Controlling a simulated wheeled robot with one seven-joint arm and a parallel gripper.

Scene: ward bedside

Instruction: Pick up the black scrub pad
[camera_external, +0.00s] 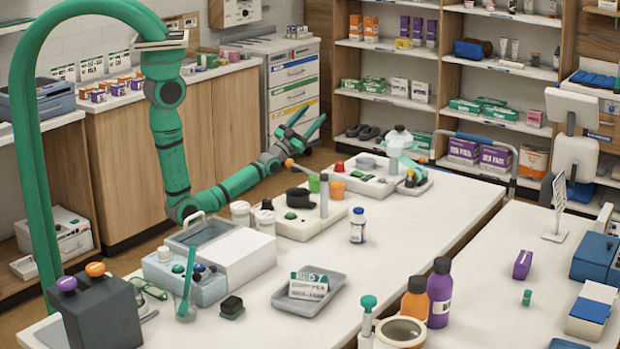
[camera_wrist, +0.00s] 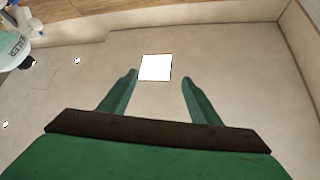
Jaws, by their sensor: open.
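That view shows a pale surface with a bright white square beyond the fingers. The black block is not visible there.
A grey tray (camera_external: 337,293) holding a printed box sits right of the block. Bottles (camera_external: 440,290) stand at the front right. Bare tabletop lies around the white pill bottle (camera_external: 357,226).

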